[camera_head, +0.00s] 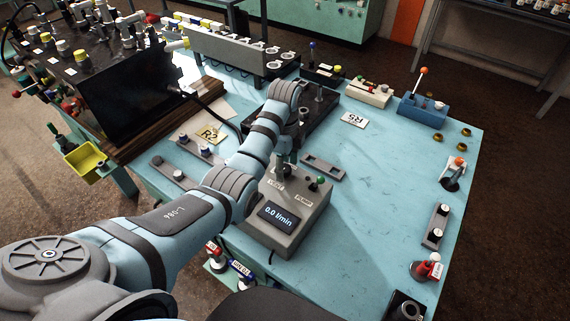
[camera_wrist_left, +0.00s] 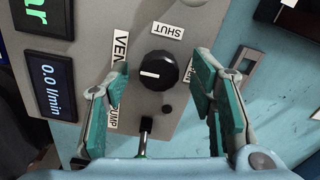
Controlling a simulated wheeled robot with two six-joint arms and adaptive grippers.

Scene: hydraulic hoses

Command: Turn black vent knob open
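The black vent knob (camera_wrist_left: 157,70) is round with a white pointer line, on the grey pump box (camera_head: 287,213). In the left wrist view its line lies roughly level and points left towards the VENT label (camera_wrist_left: 121,48); the SHUT label (camera_wrist_left: 168,31) is above it. My left gripper (camera_head: 285,158) is over the far side of the box. In the left wrist view its teal-padded fingers (camera_wrist_left: 161,64) are open, one on each side of the knob, with gaps between. In the head view the gripper hides most or all of the knob. My right gripper is not in view.
A green-topped lever (camera_head: 317,184) stands by the PUMP label on the box. The display (camera_head: 279,217) reads 0.0 l/min. A slotted grey plate (camera_head: 323,168) lies behind the box.

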